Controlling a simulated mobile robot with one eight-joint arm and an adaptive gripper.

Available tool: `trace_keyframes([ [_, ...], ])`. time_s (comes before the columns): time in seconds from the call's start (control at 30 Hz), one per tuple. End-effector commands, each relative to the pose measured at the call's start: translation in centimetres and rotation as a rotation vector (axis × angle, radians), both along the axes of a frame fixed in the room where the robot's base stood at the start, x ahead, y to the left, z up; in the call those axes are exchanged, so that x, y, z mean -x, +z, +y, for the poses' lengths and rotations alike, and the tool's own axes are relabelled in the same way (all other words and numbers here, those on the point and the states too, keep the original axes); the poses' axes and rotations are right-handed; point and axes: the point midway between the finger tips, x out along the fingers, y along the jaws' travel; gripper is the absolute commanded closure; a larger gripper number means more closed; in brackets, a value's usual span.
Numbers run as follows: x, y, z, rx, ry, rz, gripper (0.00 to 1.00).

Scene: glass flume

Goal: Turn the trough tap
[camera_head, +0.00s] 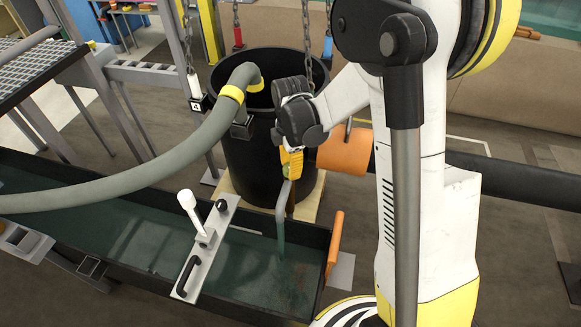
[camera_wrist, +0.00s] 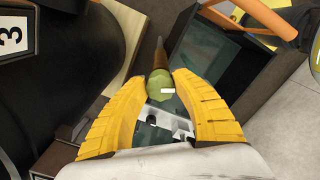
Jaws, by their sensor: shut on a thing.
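The trough (camera_head: 85,222) is a long dark open tank with greenish water, across the lower left of the head view. Its tap (camera_head: 283,200) is at its right end below my gripper, with a grey curved spout. A pale stream runs down from it to the water. In the wrist view a rounded green knob (camera_wrist: 157,83) with a white mark sits between my yellow fingertips, with a brown stem beyond it. It appears to be the tap's handle. My gripper (camera_head: 292,172) is closed on it; my fingers hide most of it in the head view.
A black barrel (camera_head: 233,135) stands on a pallet behind the tap. A thick grey hose (camera_head: 150,172) arches from the left to its rim. A white plate (camera_head: 205,250) with a white lever and black handle crosses the trough. Chains hang above; an orange-ended pipe (camera_head: 345,150) lies right.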

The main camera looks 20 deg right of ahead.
Motion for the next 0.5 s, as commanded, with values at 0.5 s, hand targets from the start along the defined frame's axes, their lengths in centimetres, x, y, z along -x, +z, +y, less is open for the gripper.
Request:
trace_keyframes([
  [0.5, 0.04, -0.04, -0.03, 0.001, 0.069, 0.001, 0.98],
])
